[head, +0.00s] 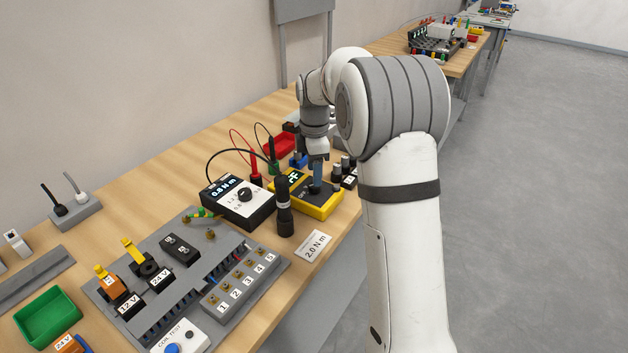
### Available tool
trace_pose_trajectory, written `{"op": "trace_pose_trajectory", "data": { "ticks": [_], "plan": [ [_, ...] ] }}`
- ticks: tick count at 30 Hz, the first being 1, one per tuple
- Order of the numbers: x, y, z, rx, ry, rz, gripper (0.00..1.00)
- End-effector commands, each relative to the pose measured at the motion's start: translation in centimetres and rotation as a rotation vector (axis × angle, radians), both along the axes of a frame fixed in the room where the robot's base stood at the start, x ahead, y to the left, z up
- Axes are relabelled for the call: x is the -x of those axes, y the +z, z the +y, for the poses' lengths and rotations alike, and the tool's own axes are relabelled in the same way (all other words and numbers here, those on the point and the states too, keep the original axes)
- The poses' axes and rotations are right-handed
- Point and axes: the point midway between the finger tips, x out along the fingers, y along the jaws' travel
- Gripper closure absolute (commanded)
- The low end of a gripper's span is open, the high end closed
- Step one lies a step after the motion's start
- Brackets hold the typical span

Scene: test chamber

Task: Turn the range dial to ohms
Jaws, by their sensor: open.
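A yellow-edged meter (320,211) with a dark face lies on the wooden bench, right of centre in the head view. Its lit display (292,177) is partly covered by my gripper, so the reading is not clear. An "OFF" mark (302,195) shows on its face. My gripper (316,190) is open and points down over the middle of this face. Its fingers hide the range dial, so I cannot see the dial's pointer or whether the fingers touch it.
A black torque tester (238,203) reading about 0.8 and a dark upright driver (284,210) stand close left of the meter. A "2.0 N m" card (315,246) lies in front, and a grey terminal panel (190,275) at lower left.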

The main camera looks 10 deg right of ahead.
Motion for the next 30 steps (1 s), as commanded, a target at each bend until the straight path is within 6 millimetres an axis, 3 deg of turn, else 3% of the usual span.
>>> {"op": "trace_pose_trajectory", "data": {
  "ticks": [7,18,30],
  "plan": [
    [0.1,-3.3,-0.1,0.0,-0.002,0.001,0.48],
    [0.0,-4.0,-0.1,0.0,-0.003,-0.001,0.48],
    [0.0,-4.0,-0.1,0.0,-0.004,-0.001,0.81]
  ]
}}
